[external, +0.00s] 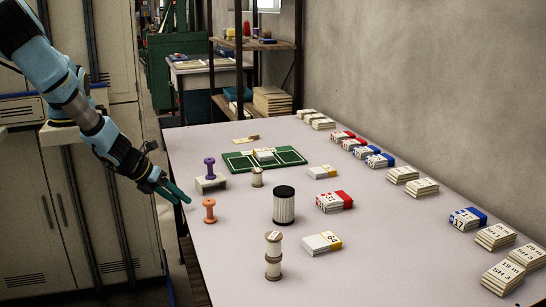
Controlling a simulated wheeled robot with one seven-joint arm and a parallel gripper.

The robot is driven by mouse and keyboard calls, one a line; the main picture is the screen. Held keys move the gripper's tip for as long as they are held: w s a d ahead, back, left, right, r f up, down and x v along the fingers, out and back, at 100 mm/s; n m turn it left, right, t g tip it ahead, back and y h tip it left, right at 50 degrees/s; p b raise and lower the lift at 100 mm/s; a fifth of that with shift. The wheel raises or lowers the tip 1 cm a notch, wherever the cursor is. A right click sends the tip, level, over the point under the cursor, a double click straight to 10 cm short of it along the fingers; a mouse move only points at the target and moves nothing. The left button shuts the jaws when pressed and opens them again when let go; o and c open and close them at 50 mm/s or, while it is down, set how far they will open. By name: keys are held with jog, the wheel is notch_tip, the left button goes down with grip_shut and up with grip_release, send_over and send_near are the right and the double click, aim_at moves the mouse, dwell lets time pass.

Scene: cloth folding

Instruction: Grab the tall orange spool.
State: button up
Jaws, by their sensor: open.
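An orange spool (209,211) stands upright on the pale table near its left edge. It has a narrow waist and wider ends. My gripper (178,194) is at the table's left edge, left of the orange spool and apart from it. Its fingers are open and look empty, seen small and from the side. A purple spool (209,168) of similar shape stands behind the orange one, on a small white block (211,184).
A black-topped ribbed cylinder (284,206) and stacked pale spools (273,256) stand right of the orange spool. A green mat (291,155) lies farther back. Card stacks (336,202) fill the right side. The front left of the table is clear.

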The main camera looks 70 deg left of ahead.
aim_at(221, 221)
jog(key=w+d+m+t+h, duration=0.1)
jog(key=d+m+t, duration=0.1)
jog(key=d+m, duration=0.1)
jog(key=w+d+r+m+t+h+b, duration=0.1)
jog(key=d+m+h, duration=0.1)
jog(key=m, duration=0.2)
jog(key=w+d+m+t+h, duration=0.1)
jog(key=w+d+m+t, duration=0.1)
jog(key=d+m, duration=0.1)
jog(key=shift+w+d+r+m+t+h, duration=0.1)
jog(key=shift+d+r+m+t+h, duration=0.25)
jog(key=shift+m, duration=0.45)
jog(key=shift+f+p+x, duration=0.15)
jog(key=shift+p+x, duration=0.3)
jog(key=shift+x, duration=1.2)
jog(key=shift+f+p+x, duration=0.15)
jog(key=shift+p+x, duration=0.25)
jog(key=shift+x, duration=1.3)
grip_shut()
